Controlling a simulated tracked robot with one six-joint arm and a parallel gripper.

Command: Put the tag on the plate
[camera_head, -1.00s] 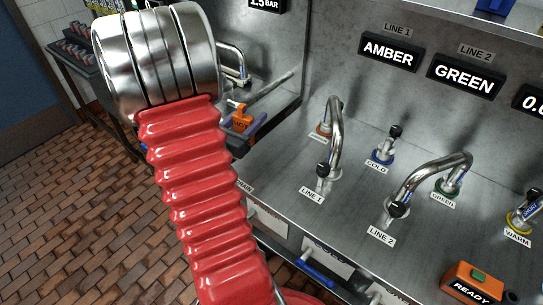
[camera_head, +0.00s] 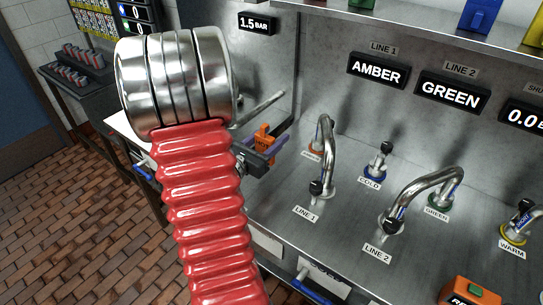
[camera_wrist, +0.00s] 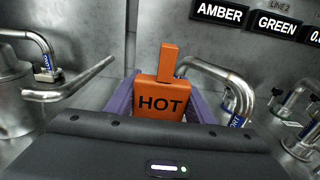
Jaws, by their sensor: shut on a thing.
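The orange tag (camera_wrist: 160,98), marked HOT, stands upright between the purple fingers of my gripper (camera_wrist: 158,97) in the wrist view, with a narrower orange tab on top. In the head view the tag (camera_head: 264,136) shows small, held in my gripper (camera_head: 265,148) above the steel counter, left of the LINE 1 tap. The gripper is shut on the tag. No plate can be clearly picked out; my red bellows arm and its metal joint hide part of the counter's left side.
The LINE 1 tap (camera_head: 327,155) and LINE 2 tap (camera_head: 423,195) curve up from the steel counter (camera_head: 345,240). A blue-based COLD valve (camera_head: 376,162) stands between them. In the wrist view, a metal spout (camera_wrist: 75,82) is left of the tag and a bent pipe (camera_wrist: 220,80) right.

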